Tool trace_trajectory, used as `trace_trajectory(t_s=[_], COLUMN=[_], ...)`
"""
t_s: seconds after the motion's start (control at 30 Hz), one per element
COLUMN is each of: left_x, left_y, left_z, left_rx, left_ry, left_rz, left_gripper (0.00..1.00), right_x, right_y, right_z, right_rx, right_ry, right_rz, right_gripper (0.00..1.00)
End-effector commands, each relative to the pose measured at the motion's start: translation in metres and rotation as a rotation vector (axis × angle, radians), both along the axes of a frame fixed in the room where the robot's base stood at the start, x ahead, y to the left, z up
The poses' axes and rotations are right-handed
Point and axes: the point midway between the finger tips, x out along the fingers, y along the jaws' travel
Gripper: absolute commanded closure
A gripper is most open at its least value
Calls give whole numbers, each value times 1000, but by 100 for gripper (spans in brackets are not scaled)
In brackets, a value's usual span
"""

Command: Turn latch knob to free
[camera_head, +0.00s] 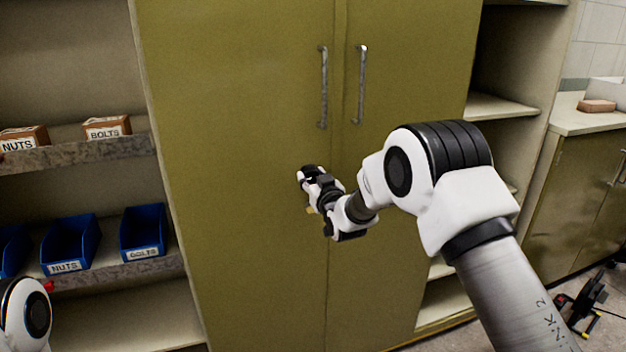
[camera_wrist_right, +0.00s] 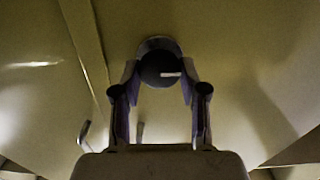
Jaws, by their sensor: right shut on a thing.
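The latch knob (camera_wrist_right: 160,68) is a dark round knob with a white line mark, mounted on the olive cabinet door. In the right wrist view it sits between the two fingertips of my right gripper (camera_wrist_right: 160,78), which is shut on it. The white mark lies roughly level in that view. In the head view my right gripper (camera_head: 306,186) is at the left cabinet door (camera_head: 240,120), below the handles, and hides the knob. Of my left arm only a white and black part shows at the lower left; its gripper is not in view.
Two vertical handles (camera_head: 323,88) flank the seam between the doors. Shelves on the left hold blue bins (camera_head: 143,232) and small boxes (camera_head: 107,127) labelled nuts and bolts. Open shelving (camera_head: 500,106) and a counter (camera_head: 585,118) stand on the right.

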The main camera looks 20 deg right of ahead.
Motion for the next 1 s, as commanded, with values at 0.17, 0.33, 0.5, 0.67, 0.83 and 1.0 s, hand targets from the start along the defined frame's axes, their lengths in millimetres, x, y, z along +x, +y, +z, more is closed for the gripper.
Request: trace_trajectory(t_s=[0.17,0.33,0.5,0.67,0.83,1.0], left_x=[0,0,0,0,0,0], left_y=[0,0,0,0,0,0], left_z=[-10,-19,-28,-36,-44,-51], left_rx=[0,0,0,0,0,0], left_ry=[0,0,0,0,0,0], left_rz=[0,0,0,0,0,0], left_gripper=[71,71,71,71,71,71], right_x=[0,0,0,0,0,0], right_y=[1,1,2,2,3,3], right_z=[-3,-3,-4,-4,-5,-5], right_rx=[-109,-256,-418,-570,-731,-893], right_ry=[-3,-9,-13,-20,-24,-30], right_rz=[0,0,0,0,0,0], right_gripper=[92,92,92,92,92,92])
